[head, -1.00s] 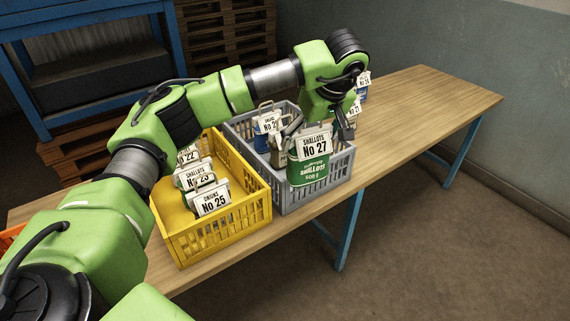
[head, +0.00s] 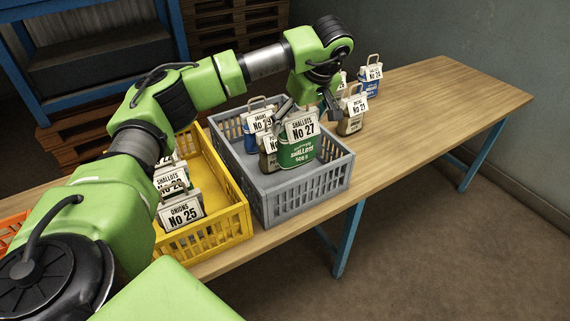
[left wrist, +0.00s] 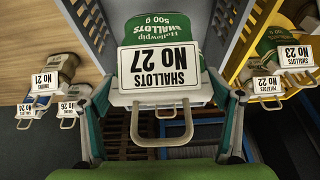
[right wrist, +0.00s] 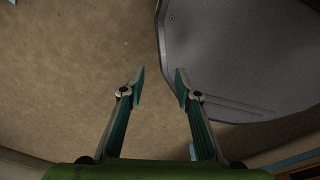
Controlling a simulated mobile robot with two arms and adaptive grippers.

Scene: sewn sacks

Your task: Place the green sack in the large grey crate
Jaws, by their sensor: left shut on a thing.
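The green sack (head: 297,153), with a white card reading Shallots No 27, is upright inside the outline of the large grey crate (head: 310,193). Whether its base touches the crate floor I cannot tell. My left gripper (head: 306,108) is shut on the sack from above. In the left wrist view, the sack (left wrist: 160,33) and its card sit between the fingers of my left gripper (left wrist: 163,100), with the grey crate's wall (left wrist: 91,30) beside it. My right gripper (right wrist: 160,86) is open and empty over the floor, away from the table.
The grey crate also holds a blue sack (head: 250,139) and a brown sack (head: 268,161). A yellow crate (head: 218,235) with several sacks stands left of it. Brown (head: 347,126) and blue (head: 369,89) sacks stand on the table to the right. The table's right end is clear.

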